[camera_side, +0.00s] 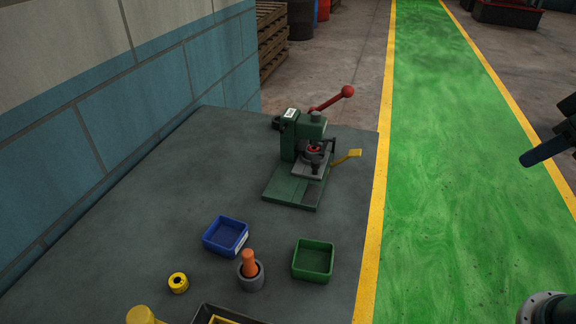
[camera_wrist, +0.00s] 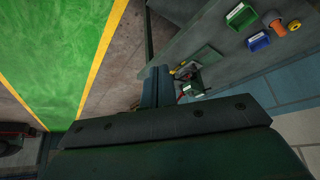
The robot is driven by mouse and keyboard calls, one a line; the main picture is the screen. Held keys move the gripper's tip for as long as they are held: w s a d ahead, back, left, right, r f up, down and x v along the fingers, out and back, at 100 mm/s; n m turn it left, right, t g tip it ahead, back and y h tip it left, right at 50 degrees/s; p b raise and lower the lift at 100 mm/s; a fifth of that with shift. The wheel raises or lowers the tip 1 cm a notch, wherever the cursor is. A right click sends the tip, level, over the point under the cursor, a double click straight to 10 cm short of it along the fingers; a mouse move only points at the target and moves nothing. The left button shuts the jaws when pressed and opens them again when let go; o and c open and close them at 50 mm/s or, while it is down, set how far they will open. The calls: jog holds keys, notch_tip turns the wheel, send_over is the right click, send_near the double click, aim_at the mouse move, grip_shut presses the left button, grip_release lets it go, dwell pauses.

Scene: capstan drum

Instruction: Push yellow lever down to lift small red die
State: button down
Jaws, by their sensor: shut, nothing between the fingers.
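A green press (camera_side: 298,160) stands on the grey table. Its yellow lever (camera_side: 347,157) sticks out to the right and slopes slightly up to its tip. A small red ring-like part, seemingly the red die (camera_side: 314,149), sits in the middle of the press, partly hidden by dark metal parts. My gripper (camera_side: 525,160) is shut and empty at the right edge of the side view, above the green floor strip and well apart from the lever. In the wrist view my gripper (camera_wrist: 157,70) points toward the press (camera_wrist: 191,84) and its yellow lever (camera_wrist: 179,72).
The press also has a red-knobbed handle (camera_side: 347,92) at the top. In front stand a blue bin (camera_side: 226,236), a green bin (camera_side: 314,260), an orange-handled tool in a grey cup (camera_side: 250,275) and a yellow roll (camera_side: 178,283). The space between gripper and lever looks clear.

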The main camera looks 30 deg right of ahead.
jog(key=w+f+n+y, duration=0.2)
jog(key=w+f+n, duration=0.1)
jog(key=w, duration=1.3)
jog(key=w+f+n+g+y, duration=0.1)
jog(key=w+n, duration=0.4)
jog(key=w, duration=1.1)
notch_tip(320, 180, down, 3)
jog(key=shift+d+r+y, duration=0.2)
jog(key=shift+d+y, duration=0.25)
jog(key=shift+y, duration=0.05)
send_over(351, 152)
jog(key=f, duration=0.8)
jog(key=shift+s+d+f, duration=0.3)
jog(key=shift+s+f, duration=0.05)
jog(key=shift+s, duration=0.05)
jog(key=shift+s+d+f, duration=0.1)
jog(key=shift+f, duration=0.45)
jog(key=shift+s+d+f, duration=0.1)
jog(key=shift+f, duration=0.4)
jog(key=shift+s+d+f, duration=0.15)
jog(key=shift+d+f, duration=0.05)
jog(key=shift+f, duration=0.7)
